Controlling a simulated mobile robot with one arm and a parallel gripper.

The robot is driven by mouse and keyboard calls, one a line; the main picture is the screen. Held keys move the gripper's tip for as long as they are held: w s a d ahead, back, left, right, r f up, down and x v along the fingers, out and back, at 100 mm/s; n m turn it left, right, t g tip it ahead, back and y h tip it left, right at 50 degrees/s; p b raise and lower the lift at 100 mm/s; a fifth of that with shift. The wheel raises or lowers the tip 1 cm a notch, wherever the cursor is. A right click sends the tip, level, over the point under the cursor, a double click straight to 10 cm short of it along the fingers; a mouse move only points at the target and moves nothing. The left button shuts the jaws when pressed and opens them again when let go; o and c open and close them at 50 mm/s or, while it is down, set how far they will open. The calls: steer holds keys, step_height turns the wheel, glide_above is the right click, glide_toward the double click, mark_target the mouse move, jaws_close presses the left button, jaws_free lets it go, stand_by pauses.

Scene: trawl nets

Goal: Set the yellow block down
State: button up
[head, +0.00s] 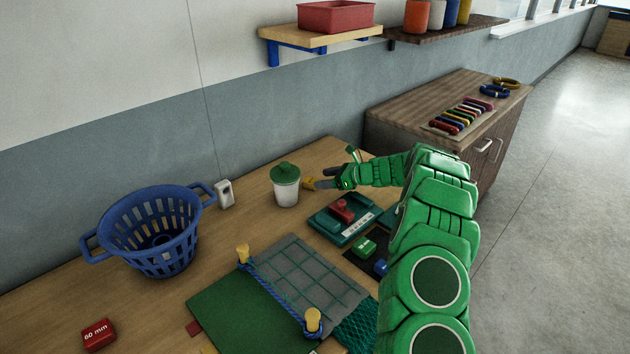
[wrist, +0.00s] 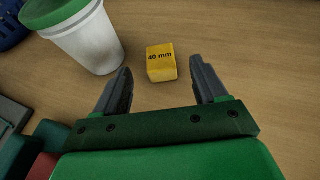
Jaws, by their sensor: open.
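The yellow block (wrist: 161,64) is marked "40 mm" and rests on the wooden table, just beyond my fingertips in the wrist view. My gripper (wrist: 164,78) is open, with one dark finger to each side of the block's line and no contact visible. In the head view my green arm reaches across the table and my gripper (head: 316,183) is beside the white cup with the green lid.
The white lidded cup (head: 286,187) stands close to the left of the gripper; it also shows in the wrist view (wrist: 90,42). A teal tray (head: 330,226) with a red piece lies nearer. A blue basket (head: 152,232), netting board (head: 285,280) and red block (head: 98,334) occupy the left and front.

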steer(key=shift+v, duration=2.65)
steer(key=s+a+r+n+g+h, duration=0.1)
steer(key=s+a+r+n+g, duration=0.2)
steer(key=s+r, duration=0.45)
steer(key=s+a+r+n+g+h, duration=0.1)
steer(key=s+a+r+n, duration=0.3)
steer(key=s, duration=0.7)
steer(key=s+a+r+n+g+h, duration=0.1)
steer(key=s+a+r+n+g, duration=0.1)
steer(key=s+r+n, duration=0.5)
steer(key=s+d+n+h, duration=0.3)
steer(key=s+d, duration=0.2)
steer(key=s, duration=0.8)
steer(key=s+d+f+n+h, duration=0.1)
steer(key=s+d, duration=0.5)
steer(key=s, duration=0.7)
steer(key=s+d+f+n+g+h, duration=0.1)
steer(key=s+d+n+h, duration=0.3)
steer(key=s, duration=0.9)
steer(key=shift+s+d+f+n+h, duration=0.2)
steer(key=shift+d+n+h, duration=0.1)
steer(key=shift+d+h, duration=0.55)
